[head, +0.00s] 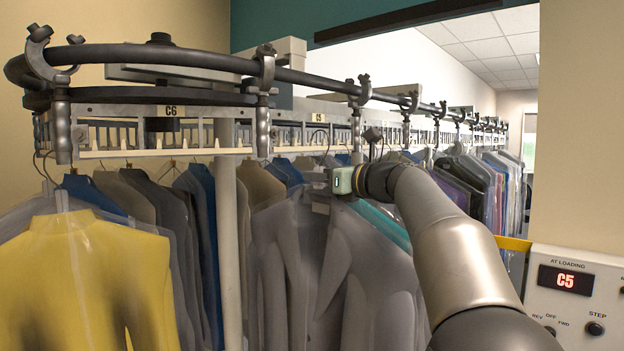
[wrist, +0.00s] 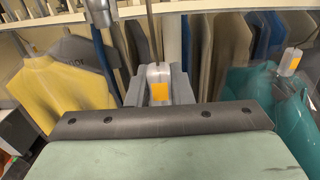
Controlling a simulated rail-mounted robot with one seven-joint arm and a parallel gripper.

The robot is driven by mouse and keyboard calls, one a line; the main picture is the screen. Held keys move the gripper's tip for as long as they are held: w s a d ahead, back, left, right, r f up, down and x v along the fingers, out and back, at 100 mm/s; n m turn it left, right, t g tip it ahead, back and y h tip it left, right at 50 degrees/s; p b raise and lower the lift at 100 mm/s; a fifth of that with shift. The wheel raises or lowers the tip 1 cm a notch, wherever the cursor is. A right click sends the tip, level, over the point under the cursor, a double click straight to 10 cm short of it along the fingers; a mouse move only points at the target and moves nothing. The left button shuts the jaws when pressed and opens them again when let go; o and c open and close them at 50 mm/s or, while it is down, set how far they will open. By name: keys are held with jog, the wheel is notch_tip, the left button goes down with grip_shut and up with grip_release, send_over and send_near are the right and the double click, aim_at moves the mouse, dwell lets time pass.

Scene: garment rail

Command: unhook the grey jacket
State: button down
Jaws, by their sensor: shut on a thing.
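The grey jacket (head: 300,260) hangs in clear plastic at the C5 part of the rail in the head view. My gripper (head: 328,182) is at its collar, coming from the right. A thin hanger hook (head: 319,142) rises above the gripper toward the rail. In the wrist view my gripper (wrist: 159,85) is shut on the hanger neck, which carries an orange-marked tag (wrist: 160,91). Whether the hook's top still sits on the rail is too small to tell.
A yellow jacket (head: 85,270) hangs at the left and a teal garment (head: 383,222) close behind the grey jacket, to the right. The dark curved tube (head: 180,57) runs above. A control box (head: 575,295) reading C5 stands at right.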

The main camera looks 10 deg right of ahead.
jog(key=shift+b+v, duration=0.75)
jog(key=shift+v, duration=3.8)
jog(key=p+v, duration=0.5)
jog(key=v, duration=2.5)
jog(key=shift+r, duration=0.2)
